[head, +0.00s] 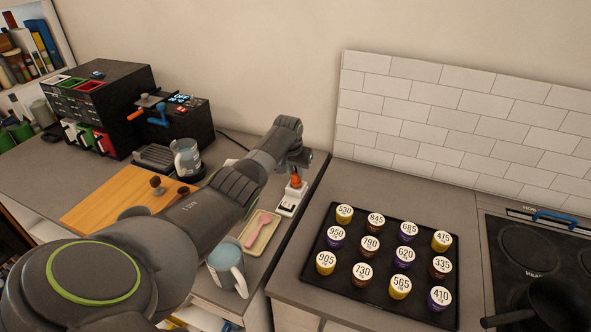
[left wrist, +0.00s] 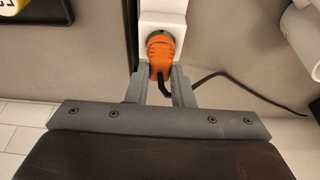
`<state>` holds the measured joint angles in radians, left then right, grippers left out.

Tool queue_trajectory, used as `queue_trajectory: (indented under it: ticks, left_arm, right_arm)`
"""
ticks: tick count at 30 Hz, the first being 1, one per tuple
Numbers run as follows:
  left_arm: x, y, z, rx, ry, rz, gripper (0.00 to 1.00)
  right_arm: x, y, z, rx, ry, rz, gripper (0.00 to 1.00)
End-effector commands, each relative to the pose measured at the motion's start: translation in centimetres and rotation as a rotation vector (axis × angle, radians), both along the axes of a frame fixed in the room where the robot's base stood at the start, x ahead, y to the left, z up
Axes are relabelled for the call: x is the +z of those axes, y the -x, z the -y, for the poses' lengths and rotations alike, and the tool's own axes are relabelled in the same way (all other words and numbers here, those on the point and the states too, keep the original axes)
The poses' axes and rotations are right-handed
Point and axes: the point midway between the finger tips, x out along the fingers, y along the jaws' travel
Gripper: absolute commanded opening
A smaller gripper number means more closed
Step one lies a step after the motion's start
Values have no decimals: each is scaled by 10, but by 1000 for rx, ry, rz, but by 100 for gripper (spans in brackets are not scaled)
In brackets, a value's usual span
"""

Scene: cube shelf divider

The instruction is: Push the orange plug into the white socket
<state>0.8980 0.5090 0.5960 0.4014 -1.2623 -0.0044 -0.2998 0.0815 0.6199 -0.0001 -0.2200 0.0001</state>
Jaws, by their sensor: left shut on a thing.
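The orange plug (head: 296,181) stands at the far end of the white socket strip (head: 288,206) on the counter. In the left wrist view the plug (left wrist: 162,52) meets a round opening in the white socket (left wrist: 165,17); I cannot tell how deep it sits. A dark cable trails from the plug to the right. My left gripper (head: 298,168) is over the plug, and in the left wrist view its two fingers (left wrist: 160,76) are shut on it from both sides. My right gripper is not in view.
A black tray of numbered capsules (head: 318,268) lies right of the socket. A small tray with a pink spoon (head: 262,231), a blue-white mug (head: 228,266) and a glass jug (head: 187,160) stand to the left. A tiled wall (head: 450,112) rises behind.

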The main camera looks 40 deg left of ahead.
Motion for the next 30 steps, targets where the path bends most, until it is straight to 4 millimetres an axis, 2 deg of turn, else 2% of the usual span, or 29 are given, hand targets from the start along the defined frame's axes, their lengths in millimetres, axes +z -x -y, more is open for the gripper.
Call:
queue_trajectory:
  ticks: [23, 24, 30]
  left_arm:
    - [-18, 0, 0, 0, 0, 0, 0]
    - [-18, 0, 0, 0, 0, 0, 23]
    - [-17, 0, 0, 0, 0, 1, 46]
  right_arm:
    - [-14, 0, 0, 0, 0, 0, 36]
    - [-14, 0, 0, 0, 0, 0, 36]
    - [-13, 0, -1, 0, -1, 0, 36]
